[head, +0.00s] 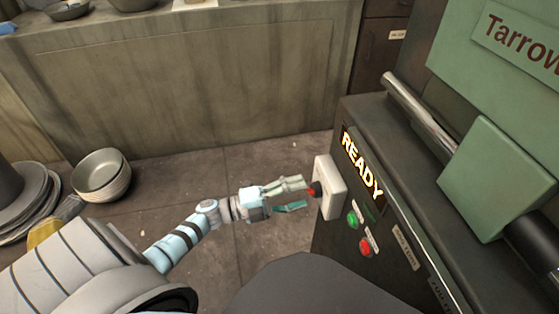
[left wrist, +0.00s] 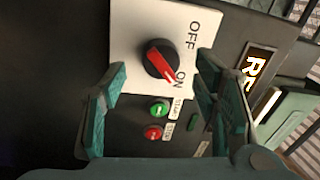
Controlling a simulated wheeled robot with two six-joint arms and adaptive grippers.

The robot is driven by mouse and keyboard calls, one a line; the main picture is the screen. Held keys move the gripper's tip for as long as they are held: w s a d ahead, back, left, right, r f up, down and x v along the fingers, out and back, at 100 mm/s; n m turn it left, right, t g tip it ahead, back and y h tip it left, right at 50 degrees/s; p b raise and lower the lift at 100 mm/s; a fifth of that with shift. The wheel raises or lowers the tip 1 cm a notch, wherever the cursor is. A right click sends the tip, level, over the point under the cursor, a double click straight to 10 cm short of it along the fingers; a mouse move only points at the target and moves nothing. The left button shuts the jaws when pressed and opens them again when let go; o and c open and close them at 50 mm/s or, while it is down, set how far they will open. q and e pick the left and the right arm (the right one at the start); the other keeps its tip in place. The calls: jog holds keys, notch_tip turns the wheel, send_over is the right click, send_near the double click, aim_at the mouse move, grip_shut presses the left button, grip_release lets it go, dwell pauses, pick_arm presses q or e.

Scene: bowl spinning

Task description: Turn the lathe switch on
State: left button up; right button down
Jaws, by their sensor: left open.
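The lathe switch is a black round knob with a red pointer (left wrist: 160,62) on a white plate (left wrist: 128,30) marked OFF and ON. In the left wrist view the red pointer points down-right, close to the ON label. The switch plate also shows in the head view (head: 332,190), on the side of the dark lathe cabinet (head: 330,246). My left gripper (head: 304,197) is open just in front of the knob. In the left wrist view its two teal fingers stand apart on either side of the knob; whether they touch it I cannot tell. My right gripper is not in view.
Below the switch are a green START button (head: 352,219) and a red button (head: 365,248). A lit READY sign (head: 362,167) is beside the plate. Stacked bowls (head: 101,176) sit at the left. A metal bar (head: 415,108) lies along the cabinet top. The floor between is clear.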

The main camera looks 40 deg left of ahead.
pick_arm(q)
jog(key=v, duration=0.9)
